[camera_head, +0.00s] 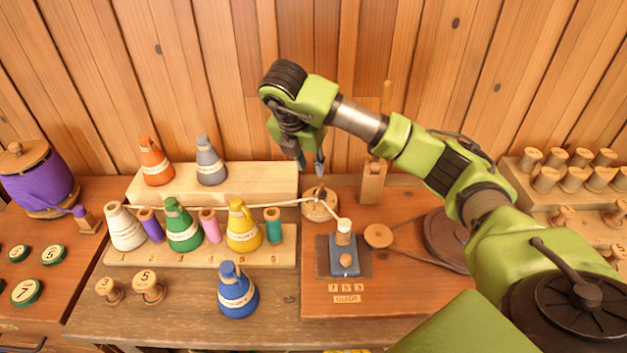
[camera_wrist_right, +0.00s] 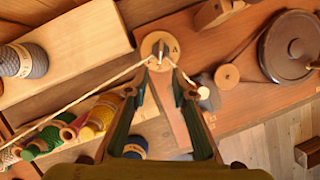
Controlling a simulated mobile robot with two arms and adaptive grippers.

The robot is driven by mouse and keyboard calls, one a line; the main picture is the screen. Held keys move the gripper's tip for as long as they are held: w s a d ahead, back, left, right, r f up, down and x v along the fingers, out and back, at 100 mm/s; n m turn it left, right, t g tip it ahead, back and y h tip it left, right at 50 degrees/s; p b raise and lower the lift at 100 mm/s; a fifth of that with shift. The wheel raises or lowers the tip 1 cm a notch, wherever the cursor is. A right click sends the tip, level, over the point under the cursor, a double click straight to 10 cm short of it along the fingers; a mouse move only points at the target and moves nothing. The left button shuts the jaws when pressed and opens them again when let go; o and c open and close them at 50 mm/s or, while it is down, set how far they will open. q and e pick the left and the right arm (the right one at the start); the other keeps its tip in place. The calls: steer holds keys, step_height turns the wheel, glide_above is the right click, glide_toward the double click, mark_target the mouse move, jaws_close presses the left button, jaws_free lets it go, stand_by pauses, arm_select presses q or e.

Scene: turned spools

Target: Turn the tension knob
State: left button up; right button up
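The tension knob (camera_head: 320,204) is a round wooden disc on the brown board, right of the thread cones. In the right wrist view the disc (camera_wrist_right: 160,48) has a small upright grey piece at its centre and a letter A on its face. A pale thread runs to it from the left and on toward the blue block. My right gripper (camera_head: 311,164) points down above the knob, apart from it. In the right wrist view its fingers (camera_wrist_right: 160,86) are spread with nothing between them, just short of the knob. My left gripper is not in view.
A wooden post (camera_head: 372,183) stands close right of the knob. A blue block (camera_head: 343,262) with a white-topped peg stands in front. Thread cones, including a yellow one (camera_head: 243,228), fill the rack at left. A large belt wheel (camera_head: 452,236) is at right.

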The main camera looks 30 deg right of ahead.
steer(key=p, duration=0.1)
glide_toward(319, 189)
steer(key=f, duration=0.1)
steer(key=p+x, duration=0.1)
steer(key=x, duration=0.3)
steer(key=shift+w+d, duration=0.15)
steer(key=shift+d, duration=0.05)
steer(key=x, duration=0.2)
steer(key=shift+d+f, duration=0.15)
steer(key=shift+f, duration=0.2)
steer(key=shift+w+d+f, duration=0.1)
steer(key=shift+w+f, duration=0.05)
steer(key=shift+f, duration=0.1)
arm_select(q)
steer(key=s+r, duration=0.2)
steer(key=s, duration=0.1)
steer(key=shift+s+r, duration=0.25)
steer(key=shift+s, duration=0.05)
arm_select(e)
jaws_close()
